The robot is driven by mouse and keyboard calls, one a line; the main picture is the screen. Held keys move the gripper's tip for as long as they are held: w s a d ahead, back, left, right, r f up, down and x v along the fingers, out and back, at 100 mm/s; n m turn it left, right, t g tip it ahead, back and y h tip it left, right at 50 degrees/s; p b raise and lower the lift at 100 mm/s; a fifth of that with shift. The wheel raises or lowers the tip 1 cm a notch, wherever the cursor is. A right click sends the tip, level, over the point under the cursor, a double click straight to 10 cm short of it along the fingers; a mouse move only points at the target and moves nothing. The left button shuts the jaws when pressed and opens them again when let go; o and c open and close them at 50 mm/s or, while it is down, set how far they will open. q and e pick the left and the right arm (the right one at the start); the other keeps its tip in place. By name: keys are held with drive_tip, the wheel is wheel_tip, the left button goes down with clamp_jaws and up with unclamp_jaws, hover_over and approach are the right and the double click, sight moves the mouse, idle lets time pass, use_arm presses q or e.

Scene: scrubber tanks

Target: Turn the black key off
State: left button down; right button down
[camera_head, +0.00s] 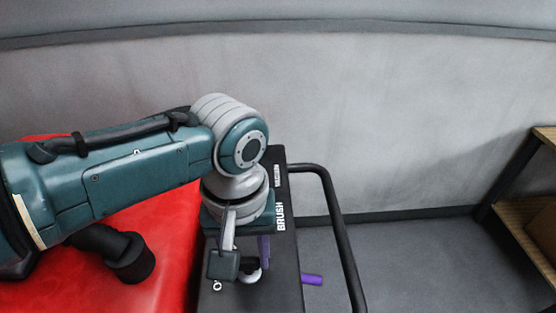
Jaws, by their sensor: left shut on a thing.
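My left arm comes in from the left over the red machine, and its wrist bends down over the black control panel (286,262). My left gripper (237,267) is low at the panel, beside a white letter of a partly covered label. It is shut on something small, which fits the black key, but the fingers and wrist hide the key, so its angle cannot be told. A pale curved part (252,275) shows beside the fingers. My right gripper is not in view.
The red body (165,225) of the machine lies left of the panel. "BRUSH" and a smaller label are on the panel. A black handle bar (343,235) curves along its right, with a purple piece (312,280) between. Grey floor is clear at right, before a wooden shelf (525,215).

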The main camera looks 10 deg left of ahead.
sight(247, 259)
use_arm(q)
drive_tip(key=shift+c, duration=2)
unclamp_jaws()
wheel_tip(247, 259, up, 10)
drive_tip(key=p, duration=0.1)
